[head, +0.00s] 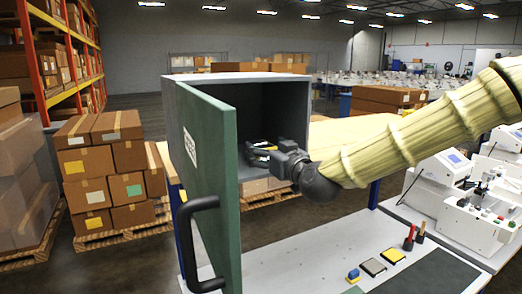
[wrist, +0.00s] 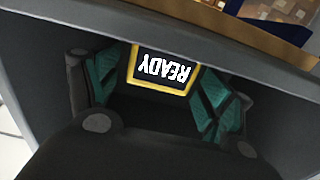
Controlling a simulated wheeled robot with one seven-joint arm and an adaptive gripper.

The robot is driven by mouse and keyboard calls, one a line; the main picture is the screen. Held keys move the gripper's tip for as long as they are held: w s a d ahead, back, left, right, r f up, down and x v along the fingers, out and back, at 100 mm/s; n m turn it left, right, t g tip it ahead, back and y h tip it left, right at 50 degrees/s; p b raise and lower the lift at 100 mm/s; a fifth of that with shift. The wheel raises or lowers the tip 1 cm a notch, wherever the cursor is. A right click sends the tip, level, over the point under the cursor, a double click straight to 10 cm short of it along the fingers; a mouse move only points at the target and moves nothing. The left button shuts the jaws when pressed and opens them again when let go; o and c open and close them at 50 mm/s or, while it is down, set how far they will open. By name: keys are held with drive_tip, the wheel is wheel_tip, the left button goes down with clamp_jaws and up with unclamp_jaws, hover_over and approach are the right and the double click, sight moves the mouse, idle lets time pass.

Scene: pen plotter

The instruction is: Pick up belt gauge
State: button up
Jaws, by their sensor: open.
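A dark block with a yellow frame and white "READY" lettering, upside down in the wrist view, appears to be the belt gauge (wrist: 163,68). It lies inside the grey cabinet (head: 203,80), whose green door (head: 207,165) stands open. My gripper (head: 257,152) reaches into the cabinet's opening from the right. In the wrist view my gripper (wrist: 155,88) is open, with a teal-padded finger on each side of the gauge. I cannot tell whether the pads touch it.
The door's black handle (head: 201,243) sticks out at the front. The white table (head: 310,255) holds a blue block (head: 353,275), a grey square (head: 373,267), a yellow square (head: 393,257) and pens (head: 408,240). White machines (head: 487,215) stand at right. The cabinet walls are close around my gripper.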

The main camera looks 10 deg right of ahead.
sight(261, 144)
drive_tip(key=shift+w+r+p, duration=0.15)
drive_tip(key=shift+w+p, duration=0.6)
drive_tip(key=shift+p, duration=0.05)
drive_tip(key=shift+p+x, duration=0.45)
drive_tip(key=shift+x, duration=0.65)
drive_tip(key=shift+s, duration=0.1)
drive_tip(key=c, duration=1.2)
